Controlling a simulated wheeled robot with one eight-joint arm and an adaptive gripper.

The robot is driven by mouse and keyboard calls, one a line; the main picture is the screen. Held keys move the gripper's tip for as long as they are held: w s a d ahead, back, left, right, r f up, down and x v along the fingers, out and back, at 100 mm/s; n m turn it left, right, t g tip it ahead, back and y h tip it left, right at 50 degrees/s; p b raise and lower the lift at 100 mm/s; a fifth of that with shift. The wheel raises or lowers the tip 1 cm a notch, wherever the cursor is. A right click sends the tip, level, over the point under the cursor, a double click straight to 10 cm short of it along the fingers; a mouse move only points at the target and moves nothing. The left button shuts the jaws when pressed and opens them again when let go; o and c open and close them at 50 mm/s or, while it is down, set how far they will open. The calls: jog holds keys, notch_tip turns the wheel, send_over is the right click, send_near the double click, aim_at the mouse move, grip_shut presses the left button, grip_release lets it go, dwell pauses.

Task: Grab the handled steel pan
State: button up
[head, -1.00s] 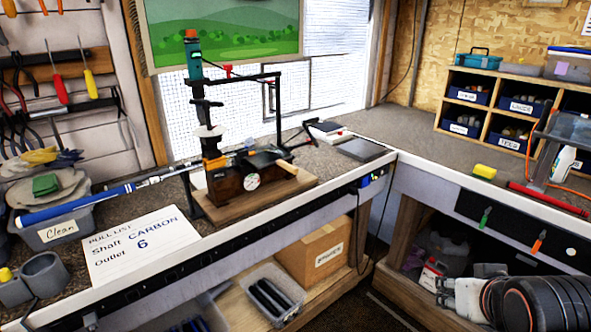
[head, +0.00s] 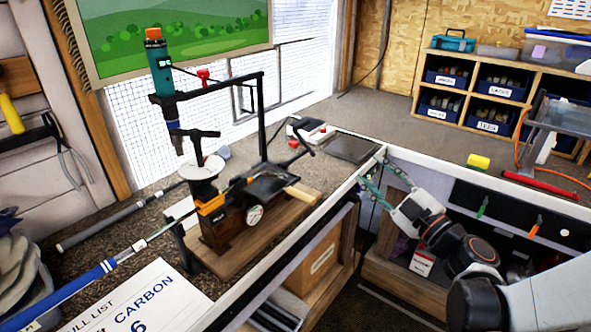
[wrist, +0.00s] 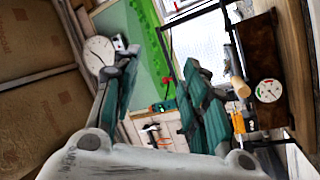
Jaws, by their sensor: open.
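A dark, shallow steel pan (head: 268,187) with a tan wooden handle (head: 303,194) sits on the rig on the back bench, beside a round dial. The handle points toward the bench's front edge. In the wrist view the handle (wrist: 240,86) shows right of the fingers; the pan body is hard to make out there. My gripper (head: 371,178) is open and empty, with green fingers. It is in front of the bench edge, right of the handle and apart from it. The wrist view shows both fingers (wrist: 162,85) spread with nothing between them.
The rig's black post and arm (head: 262,115) rise behind the pan. A blue-gripped shaft (head: 65,290) runs into the rig from the left. A flat grey plate (head: 352,147) lies right of the rig. Cubbies with bins (head: 470,95) stand at the back right.

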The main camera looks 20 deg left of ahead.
jog(key=s+a+f+n+g+y, duration=0.2)
jog(key=s+a+f+n+g, duration=0.4)
jog(key=f, duration=0.4)
jog(key=g, duration=0.1)
send_near(290, 191)
jog(key=w+a+f, duration=0.1)
jog(key=f, duration=0.1)
jog(key=shift+m, duration=0.4)
jog(key=shift+r+b+x, duration=0.2)
jog(key=shift+b+x, duration=0.05)
jog(key=shift+x, duration=0.85)
jog(key=shift+r+b+x, duration=0.2)
jog(key=shift+r+x, duration=0.05)
jog(key=shift+x, duration=0.85)
jog(key=shift+r+b+x, duration=0.2)
jog(key=shift+b+x, duration=0.05)
jog(key=shift+x, duration=0.85)
jog(key=shift+c, duration=0.5)
grip_shut()
